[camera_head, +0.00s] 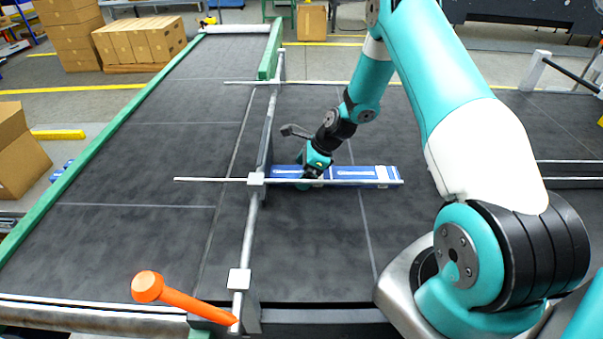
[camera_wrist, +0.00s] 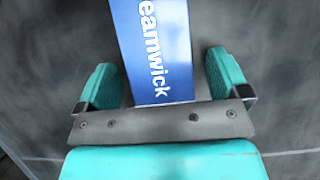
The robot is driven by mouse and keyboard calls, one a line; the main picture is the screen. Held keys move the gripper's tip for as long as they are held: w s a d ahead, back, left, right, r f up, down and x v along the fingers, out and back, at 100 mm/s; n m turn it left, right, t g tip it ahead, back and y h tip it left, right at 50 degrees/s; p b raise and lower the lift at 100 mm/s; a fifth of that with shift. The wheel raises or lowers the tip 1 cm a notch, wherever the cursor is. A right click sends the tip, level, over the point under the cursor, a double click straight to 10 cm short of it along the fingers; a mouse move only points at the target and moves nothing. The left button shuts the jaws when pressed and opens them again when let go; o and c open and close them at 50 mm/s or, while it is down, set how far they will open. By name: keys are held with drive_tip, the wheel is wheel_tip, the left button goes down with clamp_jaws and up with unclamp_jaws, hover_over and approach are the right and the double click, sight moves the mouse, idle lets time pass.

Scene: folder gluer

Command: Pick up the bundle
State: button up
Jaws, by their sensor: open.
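The bundle (camera_head: 352,172) is a long, flat blue pack with white bands and lettering. It lies on the dark belt (camera_head: 310,245), along a thin metal rod and beside the guide rail. My gripper (camera_head: 312,172) is at the left part of the bundle, over it. In the wrist view the blue bundle (camera_wrist: 155,45) with white letters runs between the two teal fingers of my gripper (camera_wrist: 163,80). The fingers are open, with a gap on each side of the bundle. The bundle's near end is hidden behind the gripper's grey plate.
A metal guide rail (camera_head: 252,225) with cross rods (camera_head: 215,180) runs along the belt close to the gripper. An orange handle (camera_head: 170,294) sticks out at the front left. Cardboard boxes (camera_head: 140,42) stand beyond the belt. The belt to the left is clear.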

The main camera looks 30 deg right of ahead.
drive_tip(key=shift+c, duration=0.4)
drive_tip(key=c, duration=1)
drive_tip(key=shift+d+r+b, duration=0.15)
drive_tip(key=shift+b, duration=0.25)
